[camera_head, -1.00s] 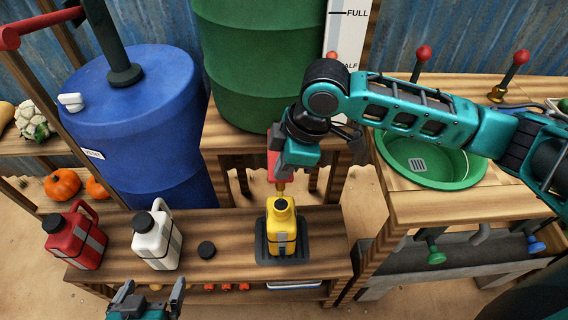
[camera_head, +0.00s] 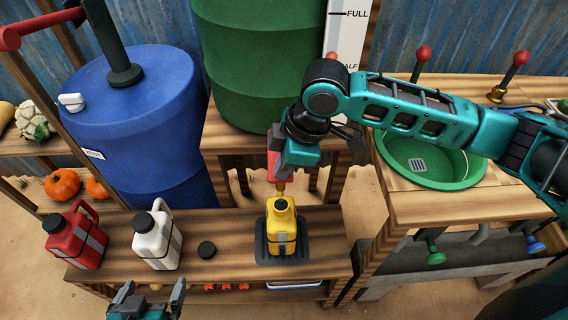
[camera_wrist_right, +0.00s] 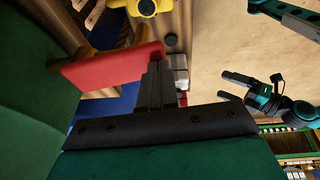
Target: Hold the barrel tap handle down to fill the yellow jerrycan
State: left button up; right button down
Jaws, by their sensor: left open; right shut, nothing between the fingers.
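The yellow jerrycan (camera_head: 281,232) stands upright and uncapped on a dark pad (camera_head: 262,247) on the low bench, under the brass spout (camera_head: 281,188) of the green barrel (camera_head: 246,62). My right gripper (camera_head: 279,165) is at the red tap handle (camera_head: 272,168). In the right wrist view its shut fingers (camera_wrist_right: 156,85) lie against the red handle (camera_wrist_right: 110,72), with nothing between them. The jerrycan's top also shows there (camera_wrist_right: 147,6). My left gripper (camera_head: 148,297) is open and empty in front of the bench. The water level inside the jerrycan cannot be seen.
A red jerrycan (camera_head: 75,237) and a white jerrycan (camera_head: 157,238) stand left on the bench, beside a loose black cap (camera_head: 207,249). A blue barrel (camera_head: 140,115) is behind them. A green basin (camera_head: 432,165) sits in the counter at right.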

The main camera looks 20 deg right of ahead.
jog(key=s+a+p+v, duration=0.1)
jog(key=p+v, duration=0.4)
jog(key=v, duration=0.8)
jog(key=shift+s+a+r+p, duration=0.25)
jog(key=shift+s+r+p, duration=0.1)
jog(key=shift+s, duration=0.15)
